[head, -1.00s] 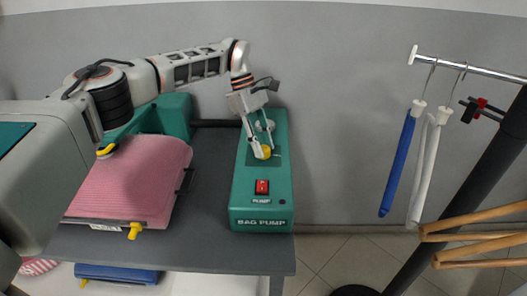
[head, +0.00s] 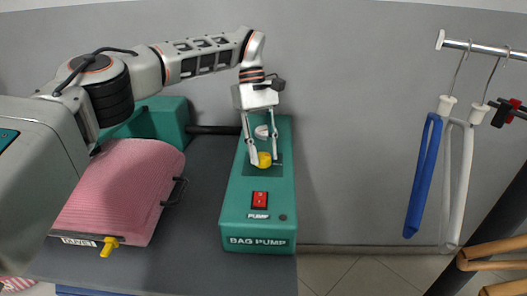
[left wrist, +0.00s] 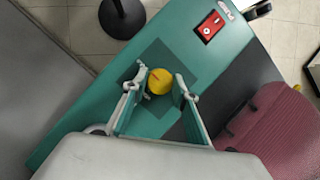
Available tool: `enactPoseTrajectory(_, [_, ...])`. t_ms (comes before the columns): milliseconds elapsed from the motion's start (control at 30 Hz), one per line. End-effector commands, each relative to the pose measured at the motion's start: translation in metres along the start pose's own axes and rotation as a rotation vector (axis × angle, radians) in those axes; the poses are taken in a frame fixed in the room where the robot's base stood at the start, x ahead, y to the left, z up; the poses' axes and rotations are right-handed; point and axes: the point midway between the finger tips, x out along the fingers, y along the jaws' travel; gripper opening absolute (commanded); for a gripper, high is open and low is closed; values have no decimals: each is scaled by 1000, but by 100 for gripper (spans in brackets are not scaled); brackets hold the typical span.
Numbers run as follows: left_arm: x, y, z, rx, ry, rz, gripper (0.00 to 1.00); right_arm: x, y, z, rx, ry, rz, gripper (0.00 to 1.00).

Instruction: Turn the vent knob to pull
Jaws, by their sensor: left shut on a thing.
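The yellow vent knob (head: 264,160) sits on a dark green panel on top of the green bag pump (head: 258,226). My left gripper (head: 263,162) comes down from above, with one finger on each side of the knob, and is shut on it. The knob also shows in the left wrist view (left wrist: 159,85), between the two fingertips, with a small red mark on it. Marks around the knob are too small to read. My right gripper is not in view.
A red switch (head: 260,200) sits on the pump in front of the knob. A pink padded piece (head: 118,185) with a yellow lever (head: 109,243) lies to the left on the grey table (head: 190,250). Blue (head: 422,180) and white (head: 458,185) hangers hang from a rail at right.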

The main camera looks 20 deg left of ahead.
Motion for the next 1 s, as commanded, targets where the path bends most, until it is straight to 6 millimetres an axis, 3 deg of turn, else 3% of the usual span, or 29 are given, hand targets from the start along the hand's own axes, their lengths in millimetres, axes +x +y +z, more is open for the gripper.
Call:
enactPoseTrajectory(200, [0, 0, 0, 2, 2, 1, 6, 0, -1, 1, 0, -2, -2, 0])
enactPoseTrajectory(233, [0, 0, 0, 2, 2, 1, 30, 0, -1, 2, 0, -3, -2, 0])
enactPoseTrajectory(300, [0, 0, 0, 1, 1, 1, 45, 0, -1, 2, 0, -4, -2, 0])
enactPoseTrajectory(700, [-4, 0, 0, 0, 1, 1, 45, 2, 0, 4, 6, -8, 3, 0])
enactPoseTrajectory(1000, [-44, 1, 0, -3, 4, 2, 45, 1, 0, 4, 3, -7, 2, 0])
